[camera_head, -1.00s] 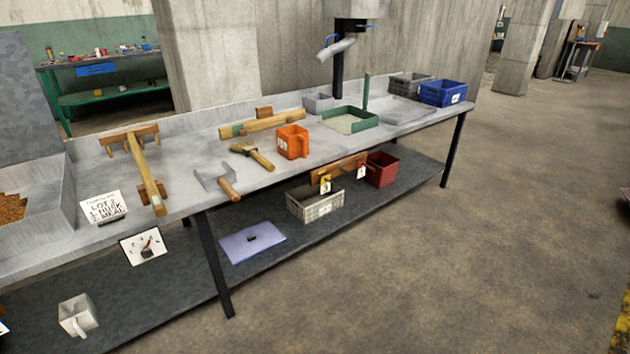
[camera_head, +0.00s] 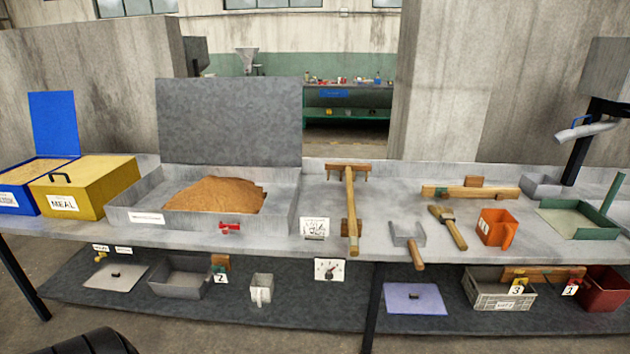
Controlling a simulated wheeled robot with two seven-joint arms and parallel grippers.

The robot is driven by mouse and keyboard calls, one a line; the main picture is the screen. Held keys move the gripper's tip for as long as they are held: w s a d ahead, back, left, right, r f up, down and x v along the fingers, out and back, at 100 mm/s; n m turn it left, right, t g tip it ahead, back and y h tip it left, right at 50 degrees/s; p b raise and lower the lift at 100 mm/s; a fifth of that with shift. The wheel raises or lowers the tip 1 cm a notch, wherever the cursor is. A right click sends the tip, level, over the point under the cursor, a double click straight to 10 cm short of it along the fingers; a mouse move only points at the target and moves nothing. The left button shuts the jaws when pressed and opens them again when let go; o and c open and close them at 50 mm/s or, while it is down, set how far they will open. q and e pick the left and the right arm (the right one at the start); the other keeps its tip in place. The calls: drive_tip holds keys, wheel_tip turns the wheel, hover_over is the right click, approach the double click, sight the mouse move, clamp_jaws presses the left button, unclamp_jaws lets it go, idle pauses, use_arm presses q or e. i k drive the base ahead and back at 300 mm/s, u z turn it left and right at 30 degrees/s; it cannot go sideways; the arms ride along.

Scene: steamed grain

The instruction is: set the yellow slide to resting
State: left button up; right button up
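A small yellow piece (camera_head: 100,257), which looks like the slide, sits at the bench's front edge on the left. Two small white labels are just above it, a left one (camera_head: 101,248) and a right one (camera_head: 124,250). Their words are too small to read. The yellow piece is nearer the left label. Neither of my grippers is in view.
The bench holds a yellow MEAL box (camera_head: 78,190), a blue box (camera_head: 15,200), a grain tray (camera_head: 120,212) and wooden tools. Below, a shelf (camera_head: 330,305) carries a lid (camera_head: 112,279), a grey bin (camera_head: 180,287) and a white jug (camera_head: 261,290). A dial (camera_head: 329,269) hangs at the front edge.

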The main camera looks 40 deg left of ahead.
sight(97, 259)
drive_tip(key=u, duration=2.45)
drive_tip(key=i, duration=1.85)
drive_tip(key=z, duration=0.75)
